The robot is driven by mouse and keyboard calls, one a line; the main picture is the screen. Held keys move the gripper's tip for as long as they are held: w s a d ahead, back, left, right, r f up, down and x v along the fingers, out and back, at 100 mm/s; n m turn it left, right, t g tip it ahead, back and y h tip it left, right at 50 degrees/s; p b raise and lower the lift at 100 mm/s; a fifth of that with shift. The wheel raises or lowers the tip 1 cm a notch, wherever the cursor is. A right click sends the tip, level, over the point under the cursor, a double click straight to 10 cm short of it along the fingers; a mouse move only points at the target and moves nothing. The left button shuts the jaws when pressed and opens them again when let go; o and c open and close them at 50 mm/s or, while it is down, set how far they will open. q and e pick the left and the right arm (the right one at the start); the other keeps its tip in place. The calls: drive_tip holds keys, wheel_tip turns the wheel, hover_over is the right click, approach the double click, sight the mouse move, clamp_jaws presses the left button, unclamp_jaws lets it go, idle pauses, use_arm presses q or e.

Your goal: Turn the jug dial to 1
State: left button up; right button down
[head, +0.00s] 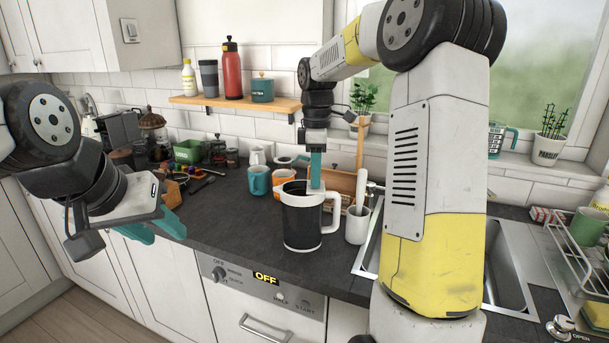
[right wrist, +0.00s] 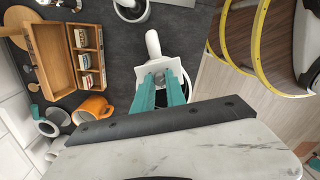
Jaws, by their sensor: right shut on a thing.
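The jug (head: 302,222), black-bodied with a white rim and a white handle at its right, stands upright on the worktop. My right gripper (head: 315,186) points down onto the jug's top, its teal fingers close together. In the right wrist view the right gripper (right wrist: 160,88) is shut at the dial on the jug's white top (right wrist: 173,68). The fingers hide most of the dial, and its marks cannot be read. My left gripper (head: 154,229) is open and empty, in front of the counter's edge at the left, well away from the jug.
A white cup-like holder (head: 357,225) stands just right of the jug, before the sink (head: 505,255). Teal (head: 259,181) and orange (head: 284,184) mugs stand behind it. A wooden box (right wrist: 88,58) shows in the right wrist view.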

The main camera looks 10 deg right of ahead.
drive_tip(key=shift+n, duration=0.3)
drive_tip(key=c, duration=1.3)
unclamp_jaws()
drive_tip(key=shift+c, duration=0.2)
drive_tip(key=shift+r, duration=0.15)
wheel_tip(320, 180, up, 7)
drive_tip(key=shift+w+r, duration=0.1)
drive_tip(key=shift+r, duration=0.2)
